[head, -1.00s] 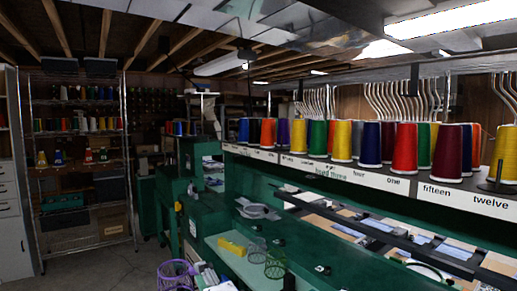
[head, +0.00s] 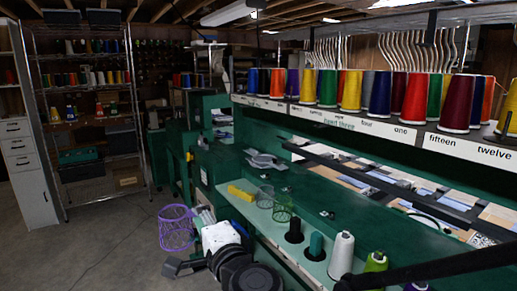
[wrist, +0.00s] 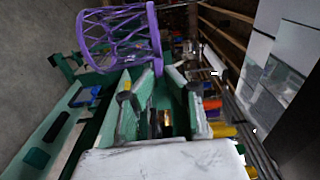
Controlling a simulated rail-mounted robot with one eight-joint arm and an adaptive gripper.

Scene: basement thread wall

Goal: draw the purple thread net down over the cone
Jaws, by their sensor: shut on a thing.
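The purple thread net (head: 177,228) is an open lattice cup. It hangs in the air left of the green machine in the head view and fills the top of the wrist view (wrist: 82,32). My gripper (head: 201,215) is shut on the net's right side; in the wrist view its fingers (wrist: 143,88) reach to the net's edge. Which cone is meant cannot be told.
A grey mesh net (head: 265,197) and a green mesh net (head: 283,210) stand on the ledge, with a yellow block (head: 241,192) beyond. A labelled shelf (head: 385,130) of coloured spools runs above. Open floor (head: 105,240) lies left. A dark bar crosses the lower right.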

